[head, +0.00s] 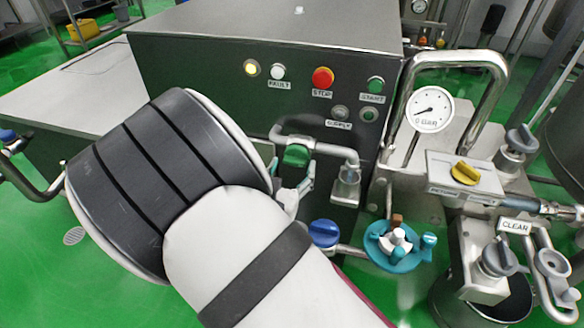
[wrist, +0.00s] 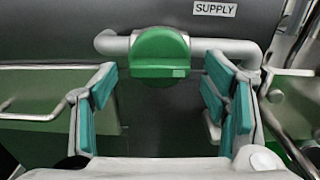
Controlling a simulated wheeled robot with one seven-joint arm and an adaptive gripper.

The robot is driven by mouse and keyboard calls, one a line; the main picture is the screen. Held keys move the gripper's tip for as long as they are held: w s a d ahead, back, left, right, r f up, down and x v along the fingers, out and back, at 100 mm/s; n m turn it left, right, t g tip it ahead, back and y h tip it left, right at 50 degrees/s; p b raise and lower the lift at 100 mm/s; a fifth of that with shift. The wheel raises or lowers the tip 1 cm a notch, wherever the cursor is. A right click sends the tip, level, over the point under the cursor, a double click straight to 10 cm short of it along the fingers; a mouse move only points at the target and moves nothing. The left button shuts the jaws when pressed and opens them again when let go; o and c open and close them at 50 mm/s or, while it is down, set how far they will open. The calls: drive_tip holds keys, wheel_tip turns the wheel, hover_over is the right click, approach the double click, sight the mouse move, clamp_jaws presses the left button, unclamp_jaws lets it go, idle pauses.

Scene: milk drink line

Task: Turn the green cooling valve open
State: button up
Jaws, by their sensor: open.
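The green cooling valve knob (head: 296,156) sits on a grey pipe at the front of the grey control cabinet, below the buttons. In the wrist view the knob (wrist: 159,57) is straight ahead, round, with a flat bar across its lower part. My gripper (wrist: 165,90) is open, its two teal-padded fingers on the left and right, with the knob centred between them and a little beyond the tips. No contact shows. In the head view my gripper (head: 289,178) is at the knob, largely hidden by my own arm.
A SUPPLY label (wrist: 214,9) is above the knob. A pressure gauge (head: 430,109), a yellow knob (head: 466,173) and bent pipes stand to the right. A red stop button (head: 323,78) is above on the cabinet.

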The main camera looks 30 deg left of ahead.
drive_tip(key=v, duration=1.1)
drive_tip(key=shift+s, duration=0.3)
drive_tip(key=shift+d, duration=0.15)
